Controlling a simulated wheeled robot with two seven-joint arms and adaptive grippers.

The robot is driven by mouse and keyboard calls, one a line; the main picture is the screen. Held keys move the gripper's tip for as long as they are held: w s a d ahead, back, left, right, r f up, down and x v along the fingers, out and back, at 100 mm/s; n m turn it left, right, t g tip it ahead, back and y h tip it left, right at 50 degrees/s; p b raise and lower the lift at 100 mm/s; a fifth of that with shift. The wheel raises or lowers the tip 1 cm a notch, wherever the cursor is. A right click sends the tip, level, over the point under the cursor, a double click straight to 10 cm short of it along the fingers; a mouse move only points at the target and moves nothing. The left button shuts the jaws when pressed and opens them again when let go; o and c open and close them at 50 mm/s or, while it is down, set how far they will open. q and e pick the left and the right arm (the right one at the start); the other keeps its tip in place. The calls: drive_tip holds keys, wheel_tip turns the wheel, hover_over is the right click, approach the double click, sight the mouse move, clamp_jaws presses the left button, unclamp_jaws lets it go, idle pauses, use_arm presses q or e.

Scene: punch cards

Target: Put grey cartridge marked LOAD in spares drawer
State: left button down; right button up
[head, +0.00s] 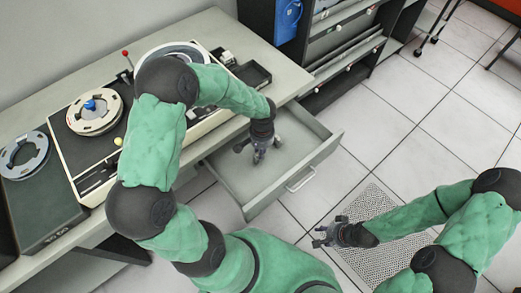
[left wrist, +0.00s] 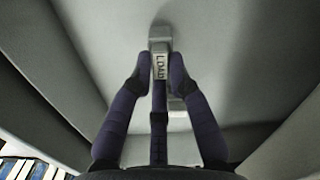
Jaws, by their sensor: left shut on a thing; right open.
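The grey cartridge marked LOAD (left wrist: 160,68) is between the fingers of my left gripper (left wrist: 160,82) in the left wrist view, with its lettering facing the camera. My left gripper is shut on it. In the head view my left gripper (head: 260,155) reaches down into the open drawer (head: 270,205) under the desk; the cartridge is too small and hidden to make out there. The drawer's grey floor and walls surround it in the wrist view. I cannot tell whether the cartridge touches the floor. My right gripper (head: 320,236) is open and empty, right of the drawer.
The desk (head: 245,55) holds a tape machine with reels (head: 95,110), a dark tray (head: 252,74) and a dark box (head: 35,190). The drawer handle (head: 301,180) sticks out at the front. A dark shelf unit (head: 345,45) stands behind.

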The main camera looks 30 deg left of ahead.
use_arm(q)
drive_tip(key=shift+f+b, duration=0.95)
drive_tip(key=shift+f, duration=0.25)
drive_tip(key=c, duration=1.1)
unclamp_jaws()
drive_tip(key=shift+c, duration=1.3)
drive_tip(key=shift+r, duration=0.1)
drive_tip(key=shift+r+p, duration=3.05)
drive_tip(key=shift+r, duration=1)
